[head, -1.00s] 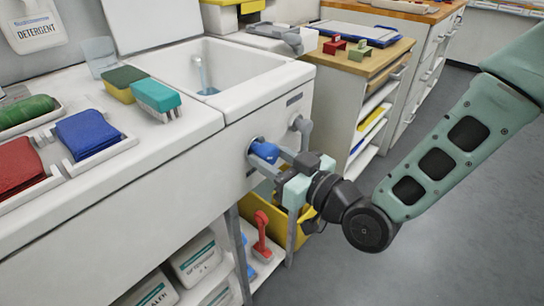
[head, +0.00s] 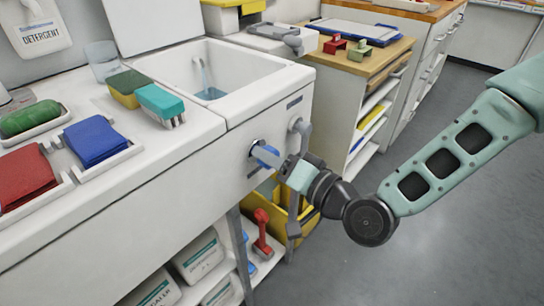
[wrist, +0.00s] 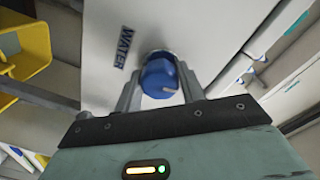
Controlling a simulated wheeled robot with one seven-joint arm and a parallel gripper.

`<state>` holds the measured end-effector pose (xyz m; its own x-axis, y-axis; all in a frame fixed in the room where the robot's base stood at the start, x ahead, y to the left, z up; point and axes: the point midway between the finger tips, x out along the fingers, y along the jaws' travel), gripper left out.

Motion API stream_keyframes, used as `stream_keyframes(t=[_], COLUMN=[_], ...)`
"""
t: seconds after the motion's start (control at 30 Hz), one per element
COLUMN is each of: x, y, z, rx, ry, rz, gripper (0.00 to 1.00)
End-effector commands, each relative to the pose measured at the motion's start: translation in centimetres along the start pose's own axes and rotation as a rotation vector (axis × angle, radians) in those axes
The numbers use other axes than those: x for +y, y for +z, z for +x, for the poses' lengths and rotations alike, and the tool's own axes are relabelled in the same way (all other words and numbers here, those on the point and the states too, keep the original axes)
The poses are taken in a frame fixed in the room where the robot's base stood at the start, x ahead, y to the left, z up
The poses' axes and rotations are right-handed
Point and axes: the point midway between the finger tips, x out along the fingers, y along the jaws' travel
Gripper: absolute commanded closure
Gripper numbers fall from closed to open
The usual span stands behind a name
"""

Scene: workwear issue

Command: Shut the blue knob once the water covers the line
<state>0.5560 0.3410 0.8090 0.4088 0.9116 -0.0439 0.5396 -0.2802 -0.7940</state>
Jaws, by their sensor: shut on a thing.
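The blue knob (head: 265,154) is on the front panel of the white sink unit, beside a "WATER" label (wrist: 123,47) in the wrist view. My gripper (head: 274,158) is shut on the knob. In the wrist view its two fingers stand on either side of the knob (wrist: 158,76), which carries a pale mark. In the head view a thin stream of water (head: 204,76) falls into the white basin (head: 246,72). A small blue pool (head: 210,94) shows on its floor, partly hidden by the front rim. I cannot make out a line in the basin.
A grey handle (head: 299,132) is right of the knob, close to my gripper. A yellow bin (head: 297,222) and a red-handled tool (head: 262,228) are below. A sponge (head: 125,88) and teal brush (head: 160,102) lie on the counter. Floor at right is clear.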

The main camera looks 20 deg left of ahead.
Motion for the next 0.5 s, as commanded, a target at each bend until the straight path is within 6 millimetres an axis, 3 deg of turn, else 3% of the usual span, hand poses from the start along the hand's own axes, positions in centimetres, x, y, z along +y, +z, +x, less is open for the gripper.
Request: stream_keyframes(t=[0.5], x=[0.06], y=[0.0], z=[-0.05], rx=[-0.011], ry=[0.002], rz=[0.191], gripper=[0.83])
